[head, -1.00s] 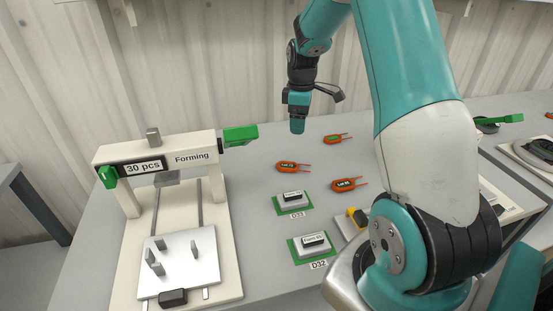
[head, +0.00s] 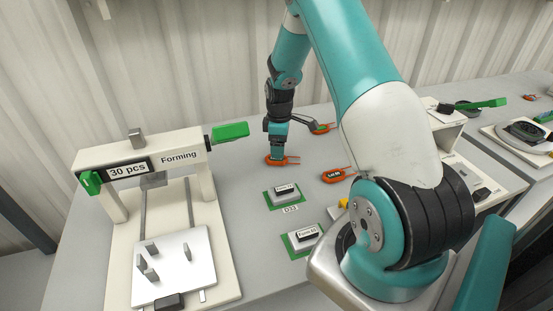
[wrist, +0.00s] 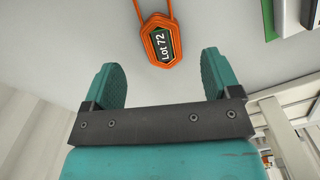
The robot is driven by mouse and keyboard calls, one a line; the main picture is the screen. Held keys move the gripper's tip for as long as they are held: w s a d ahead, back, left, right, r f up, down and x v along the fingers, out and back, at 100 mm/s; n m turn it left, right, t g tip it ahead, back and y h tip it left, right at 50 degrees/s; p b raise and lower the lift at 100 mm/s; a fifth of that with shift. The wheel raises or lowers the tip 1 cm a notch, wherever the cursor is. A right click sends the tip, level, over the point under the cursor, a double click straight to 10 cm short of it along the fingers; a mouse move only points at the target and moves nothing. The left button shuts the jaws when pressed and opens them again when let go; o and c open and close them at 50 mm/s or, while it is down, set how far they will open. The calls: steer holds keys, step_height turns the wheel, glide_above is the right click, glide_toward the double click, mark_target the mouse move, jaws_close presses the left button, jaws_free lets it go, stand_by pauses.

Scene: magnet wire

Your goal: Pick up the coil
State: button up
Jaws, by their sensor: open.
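An orange coil (wrist: 160,42) with a dark label reading "Lot 72" lies on the grey table in the wrist view, its two leads pointing to the top. My gripper (wrist: 161,76) is open and empty, one teal finger to each side of the coil's lower end. In the head view my gripper (head: 277,154) is low over the left orange coil (head: 290,160) and covers part of it. I cannot tell whether they touch. Two more orange coils lie nearby, one behind (head: 326,129) and one to the right (head: 335,175).
The Forming press (head: 185,158) with its green handle (head: 229,132) stands to the left. Two green-based form blocks (head: 284,195) (head: 304,239) sit in front of the coils. The table between press and coils is clear.

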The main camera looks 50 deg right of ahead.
step_height(320, 180, down, 5)
steer(key=shift+a+r, duration=0.1)
steer(key=shift+a, duration=0.05)
steer(key=c, duration=1)
steer(key=shift+c, duration=0.4)
steer(key=shift+w+r, duration=0.1)
